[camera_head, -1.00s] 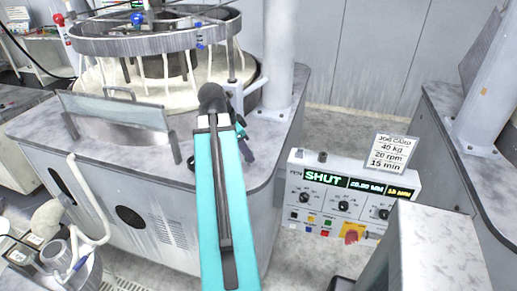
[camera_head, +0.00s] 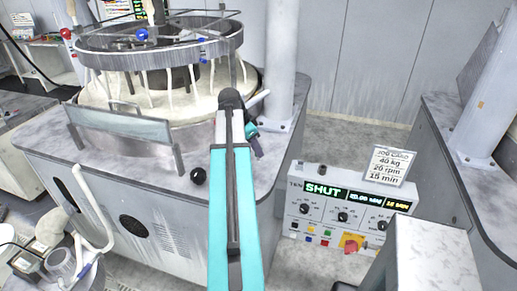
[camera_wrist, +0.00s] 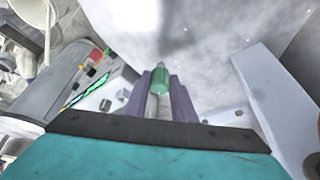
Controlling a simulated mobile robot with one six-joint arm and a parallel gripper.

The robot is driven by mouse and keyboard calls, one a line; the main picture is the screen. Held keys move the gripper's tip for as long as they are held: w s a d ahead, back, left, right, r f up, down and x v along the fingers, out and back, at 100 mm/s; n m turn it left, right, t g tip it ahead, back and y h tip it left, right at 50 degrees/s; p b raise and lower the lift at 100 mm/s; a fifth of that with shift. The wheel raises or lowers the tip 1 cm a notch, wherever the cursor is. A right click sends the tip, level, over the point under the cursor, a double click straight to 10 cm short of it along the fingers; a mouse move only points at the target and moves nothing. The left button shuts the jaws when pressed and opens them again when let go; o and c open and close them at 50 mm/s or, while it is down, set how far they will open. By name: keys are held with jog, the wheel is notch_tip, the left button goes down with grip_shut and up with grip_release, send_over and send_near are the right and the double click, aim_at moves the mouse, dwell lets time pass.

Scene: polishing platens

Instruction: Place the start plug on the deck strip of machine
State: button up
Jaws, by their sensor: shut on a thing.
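The start plug (camera_wrist: 160,82) appears to be the small green cylinder with a pale tip in the wrist view. It sits between the two purple-grey fingers of my gripper (camera_wrist: 160,93), which is shut on it. In the head view my gripper (camera_head: 255,143) is at the end of my teal arm, over the right part of the machine's grey deck (camera_head: 175,165). The plug cannot be made out there. My arm hides part of the deck and front. I cannot tell the height of the plug above the surface.
A black round knob (camera_head: 198,176) stands on the deck edge, left of my arm. A clear splash guard (camera_head: 120,124) and the ringed platen (camera_head: 160,40) stand behind. A white column (camera_head: 281,80) rises at right. A control box (camera_head: 345,205) reads SHUT, with a job card (camera_head: 388,165) above.

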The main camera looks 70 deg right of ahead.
jog(key=d, duration=0.1)
jog(key=d+p, duration=0.1)
jog(key=d, duration=0.2)
jog(key=shift+w+d+f, duration=0.1)
jog(key=shift+w+f, duration=0.1)
jog(key=shift+w, duration=0.05)
jog(key=shift+f+p, duration=0.15)
jog(key=shift+p, duration=0.2)
jog(key=shift+f+p, duration=0.85)
jog(key=shift+f, duration=0.75)
jog(key=shift+f, duration=0.15)
jog(key=o, duration=1.1)
jog(key=shift+c, duration=0.2)
jog(key=shift+r, duration=0.25)
